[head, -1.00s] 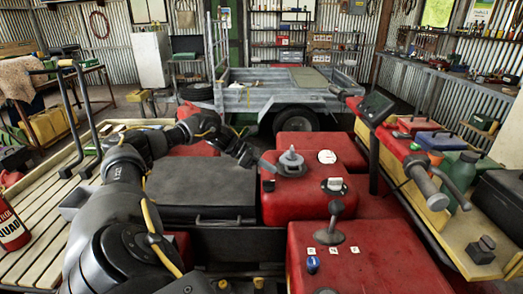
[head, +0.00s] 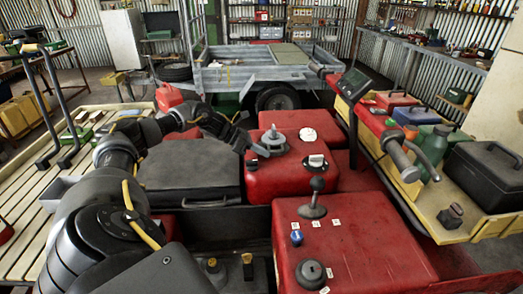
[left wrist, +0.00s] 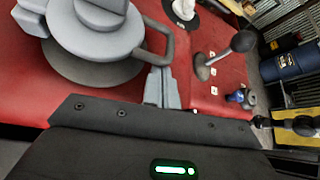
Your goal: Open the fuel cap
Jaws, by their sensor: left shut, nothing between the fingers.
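The grey fuel cap (head: 273,139) sits on the red bodywork (head: 282,180) of the quad, with a raised knob on top. In the left wrist view, the cap (left wrist: 95,38) is large at upper left, on a dark round base, with a grey loop at its right side. My left gripper (head: 257,153) is just left of and beside the cap in the head view. Its grey fingers (left wrist: 160,88) are shut and empty below the loop in the left wrist view. Whether they touch it I cannot tell. My right gripper is not in view.
A white dial (head: 308,134) and a switch (head: 316,162) sit right of the cap. A black-knobbed lever (head: 315,195) rises nearer. A black box (head: 190,165) lies left, under my arm. The handlebar (head: 397,155) stands right. A grey trailer (head: 250,77) is behind.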

